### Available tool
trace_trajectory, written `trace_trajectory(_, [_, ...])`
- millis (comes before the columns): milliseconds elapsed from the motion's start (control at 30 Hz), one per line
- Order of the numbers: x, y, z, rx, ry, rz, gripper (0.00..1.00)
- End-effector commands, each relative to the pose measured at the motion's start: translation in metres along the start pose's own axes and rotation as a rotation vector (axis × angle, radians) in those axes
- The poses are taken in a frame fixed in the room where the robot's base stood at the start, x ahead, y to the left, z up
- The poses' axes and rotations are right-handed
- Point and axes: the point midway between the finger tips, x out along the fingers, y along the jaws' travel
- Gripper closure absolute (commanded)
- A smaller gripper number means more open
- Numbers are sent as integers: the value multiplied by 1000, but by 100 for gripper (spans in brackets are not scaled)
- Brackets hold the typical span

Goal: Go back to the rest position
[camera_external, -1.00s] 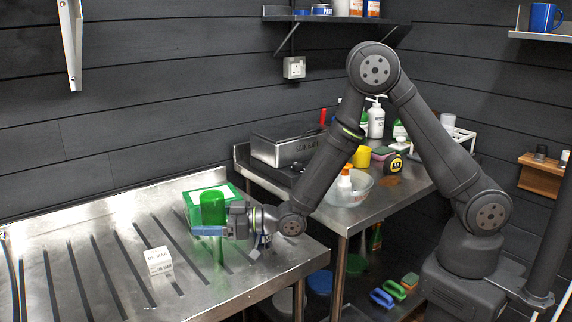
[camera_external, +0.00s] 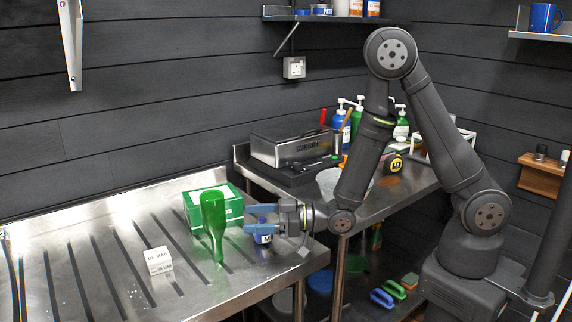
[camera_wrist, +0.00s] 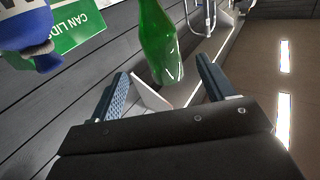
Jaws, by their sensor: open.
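My gripper (camera_external: 264,218) is open and empty above the right part of the steel draining table (camera_external: 110,222). Its blue fingers point left, with clear space between them and a green bottle (camera_external: 214,225). The bottle stands inverted, wide end up and narrow end down, on the table. In the wrist view the bottle (camera_wrist: 158,45) shows beyond the open fingers (camera_wrist: 165,92).
A green box (camera_external: 232,205) stands behind the bottle. A small white box (camera_external: 158,261) sits front left. A blue-and-white item (camera_external: 264,232) is partly hidden by my gripper. A second steel bench (camera_external: 385,200) holds a metal box (camera_external: 296,145) and several bottles.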

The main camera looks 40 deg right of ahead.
Motion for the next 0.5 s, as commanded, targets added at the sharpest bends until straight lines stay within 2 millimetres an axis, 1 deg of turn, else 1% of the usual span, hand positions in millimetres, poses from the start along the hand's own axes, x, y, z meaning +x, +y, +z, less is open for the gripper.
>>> trace_trajectory(267, [2, 0, 0, 0, 0, 0, 25])
trace_trajectory(367, [10, 0, 0, 0, 0, 0, 25])
trace_trajectory(500, [32, -1, 0, 0, 2, -1, 25])
